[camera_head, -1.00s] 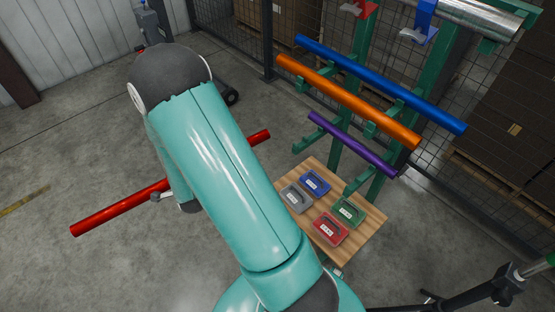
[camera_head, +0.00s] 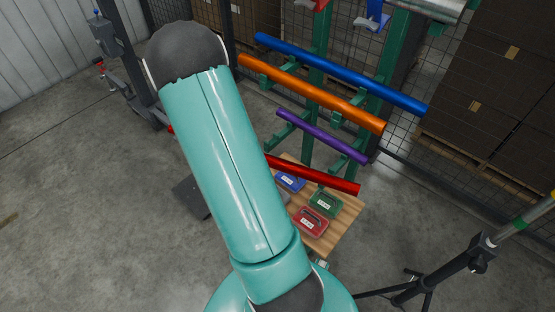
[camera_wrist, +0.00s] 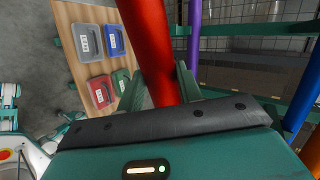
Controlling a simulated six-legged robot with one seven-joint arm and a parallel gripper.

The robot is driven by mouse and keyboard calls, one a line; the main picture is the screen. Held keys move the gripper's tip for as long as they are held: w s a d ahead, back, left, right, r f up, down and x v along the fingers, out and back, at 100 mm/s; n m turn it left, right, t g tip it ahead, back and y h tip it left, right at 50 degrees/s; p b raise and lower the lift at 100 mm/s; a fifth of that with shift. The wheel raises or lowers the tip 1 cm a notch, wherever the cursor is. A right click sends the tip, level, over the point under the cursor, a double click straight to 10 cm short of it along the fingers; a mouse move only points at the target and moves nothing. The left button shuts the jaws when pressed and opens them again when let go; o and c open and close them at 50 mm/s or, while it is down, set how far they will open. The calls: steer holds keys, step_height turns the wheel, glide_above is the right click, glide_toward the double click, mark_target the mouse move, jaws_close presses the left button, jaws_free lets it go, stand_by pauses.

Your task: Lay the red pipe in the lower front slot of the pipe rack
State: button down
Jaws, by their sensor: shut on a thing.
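The red pipe (camera_head: 315,174) hangs above the wooden bench in the head view, its middle hidden behind my arm. In the wrist view my gripper (camera_wrist: 158,85) is shut around the red pipe (camera_wrist: 150,35); the head view hides it. The green pipe rack (camera_head: 320,32) stands behind the bench. A purple pipe (camera_head: 322,137) lies on its lower arms, and the front part of the right lower arm (camera_head: 342,165) shows bare. The red pipe is apart from the rack, in front of and below the purple pipe in the picture.
An orange pipe (camera_head: 312,93) and a blue pipe (camera_head: 345,75) lie higher on the rack. Blue, green and red cases (camera_head: 310,222) sit on the bench (camera_head: 346,222). A black tripod stand (camera_head: 425,285) is at lower right. Wire fencing and stacked boxes stand behind.

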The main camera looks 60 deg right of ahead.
mark_target(275, 161)
steer(key=s+d+m+g, duration=0.1)
steer(key=s, duration=0.1)
steer(key=s+d+m+g, duration=0.1)
steer(key=s, duration=0.2)
steer(key=s+d+m+g, duration=0.1)
steer(key=s, duration=0.1)
steer(key=shift+s+r+m, duration=0.3)
steer(key=shift+s+d, duration=0.75)
steer(key=shift+d, duration=4.25)
step_height(275, 161, down, 7)
steer(key=c, duration=0.9)
jaws_free()
steer(key=shift+o, duration=0.2)
steer(key=shift+a+f, duration=0.1)
steer(key=v, duration=1.3)
steer(key=shift+w+a+r, duration=0.2)
steer(key=shift+a, duration=0.1)
